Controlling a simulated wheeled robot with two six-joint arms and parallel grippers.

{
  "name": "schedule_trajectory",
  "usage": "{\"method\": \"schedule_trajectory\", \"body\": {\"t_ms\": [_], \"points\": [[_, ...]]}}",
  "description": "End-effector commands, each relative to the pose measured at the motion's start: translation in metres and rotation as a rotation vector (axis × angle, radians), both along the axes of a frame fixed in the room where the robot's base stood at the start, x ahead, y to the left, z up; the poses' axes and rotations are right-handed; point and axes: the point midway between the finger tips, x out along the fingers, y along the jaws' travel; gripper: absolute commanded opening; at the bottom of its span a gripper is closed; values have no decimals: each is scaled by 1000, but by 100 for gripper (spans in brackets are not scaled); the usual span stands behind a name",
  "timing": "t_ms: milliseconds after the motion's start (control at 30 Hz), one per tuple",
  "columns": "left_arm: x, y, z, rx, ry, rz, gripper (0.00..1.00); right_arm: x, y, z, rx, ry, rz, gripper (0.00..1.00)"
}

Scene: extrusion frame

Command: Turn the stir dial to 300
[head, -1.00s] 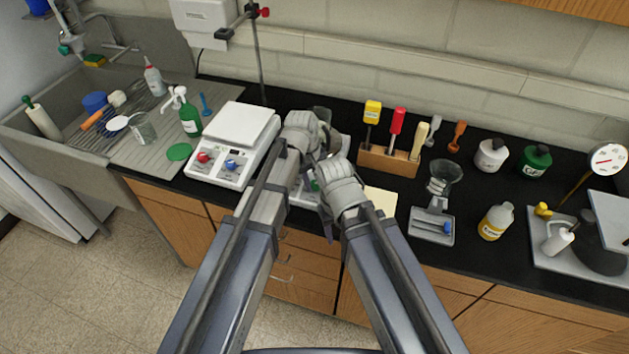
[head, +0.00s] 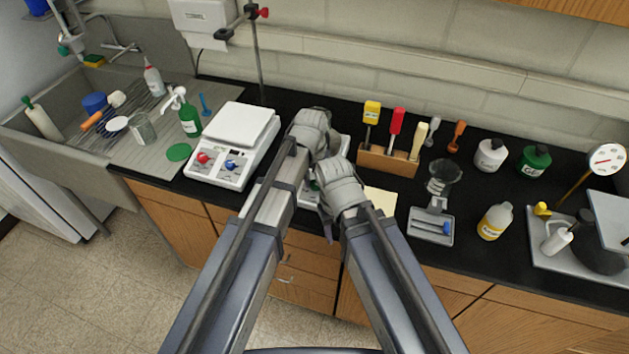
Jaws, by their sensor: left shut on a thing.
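A white hot plate (head: 245,125) stands on the counter left of my arms. Its sloped front carries a red dial (head: 204,158) and a blue dial (head: 231,165); their settings are too small to read. A second pale device (head: 306,197) lies beneath my grippers, mostly hidden, with a bit of green showing. My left gripper (head: 321,156) is over this second device, right of the hot plate and apart from its dials. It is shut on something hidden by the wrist. My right gripper (head: 322,200) is close beside it, low over the same device; its fingertips are hidden.
A wooden rack (head: 388,160) with colored-handled tools stands behind right. A stand rod (head: 257,60) rises behind the hot plate. The sink (head: 60,110) is far left.

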Motion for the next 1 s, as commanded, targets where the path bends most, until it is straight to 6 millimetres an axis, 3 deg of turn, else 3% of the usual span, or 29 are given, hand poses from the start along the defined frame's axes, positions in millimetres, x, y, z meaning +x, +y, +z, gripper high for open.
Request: {"method": "schedule_trajectory", "body": {"t_ms": [500,1000], "points": [[-1,-1,0,69,-22,-328,0,0,0,0,0,0,0,50],[-1,-1,0,83,-27,-401,0,0,0,0,0,0,0,50]]}}
